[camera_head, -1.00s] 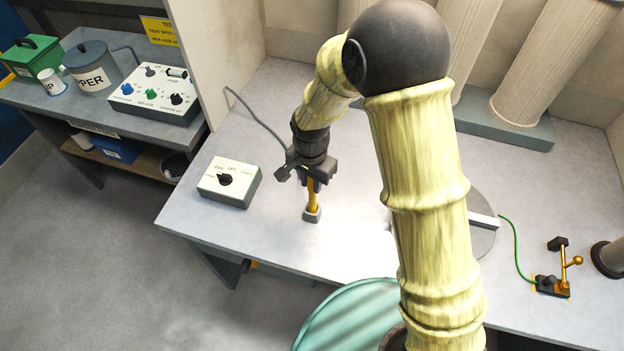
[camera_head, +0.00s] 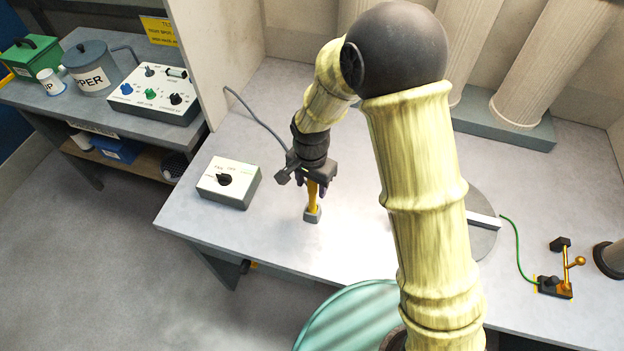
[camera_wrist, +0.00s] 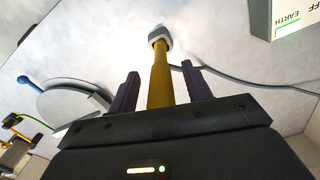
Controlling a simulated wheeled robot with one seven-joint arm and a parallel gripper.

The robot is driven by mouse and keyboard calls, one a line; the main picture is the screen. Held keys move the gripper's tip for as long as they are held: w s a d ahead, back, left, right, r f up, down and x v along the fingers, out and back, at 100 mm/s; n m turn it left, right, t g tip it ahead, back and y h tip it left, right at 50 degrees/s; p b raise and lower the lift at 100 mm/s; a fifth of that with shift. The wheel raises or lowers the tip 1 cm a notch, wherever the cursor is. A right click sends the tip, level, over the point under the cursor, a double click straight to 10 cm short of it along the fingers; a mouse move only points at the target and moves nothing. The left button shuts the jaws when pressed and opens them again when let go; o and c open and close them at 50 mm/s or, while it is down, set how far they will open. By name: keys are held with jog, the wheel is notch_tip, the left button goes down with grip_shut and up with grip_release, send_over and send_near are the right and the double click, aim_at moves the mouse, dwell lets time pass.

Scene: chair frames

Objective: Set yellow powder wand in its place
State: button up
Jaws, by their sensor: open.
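The yellow powder wand (camera_head: 313,195) stands upright with its lower end in a small grey holder (camera_head: 312,215) on the bench. In the wrist view the wand (camera_wrist: 160,80) runs between my two fingers, and its far end meets the grey holder (camera_wrist: 160,34). My gripper (camera_head: 315,184) is above the holder, around the wand's upper part. In the wrist view my gripper (camera_wrist: 163,90) is open, with a gap on each side of the wand. The wand's top is hidden by my gripper.
A switch box (camera_head: 229,182) with a cable stands left of the holder. A round plate (camera_head: 482,243) lies to the right, partly behind my arm. A small brass device (camera_head: 556,285) with a green wire is at far right. The bench's front edge is close to the holder.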

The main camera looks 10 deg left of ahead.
jog(key=shift+r, duration=0.1)
notch_tip(320, 180, up, 17)
jog(key=b, duration=0.2)
dwell(0.3)
dwell(0.7)
jog(key=s+d+f+n+t, duration=0.1)
jog(key=s+d+f, duration=0.1)
jog(key=d, duration=0.6)
jog(key=s+d+f+n, duration=0.1)
jog(key=s+d+f, duration=0.1)
jog(key=d, duration=0.7)
jog(key=s+d+f+n+t, duration=0.1)
jog(key=s+d+f, duration=0.1)
jog(key=d, duration=0.7)
jog(key=shift+s+f+n+t, duration=0.3)
jog(key=shift+s+f+n, duration=0.1)
jog(key=shift+f, duration=0.35)
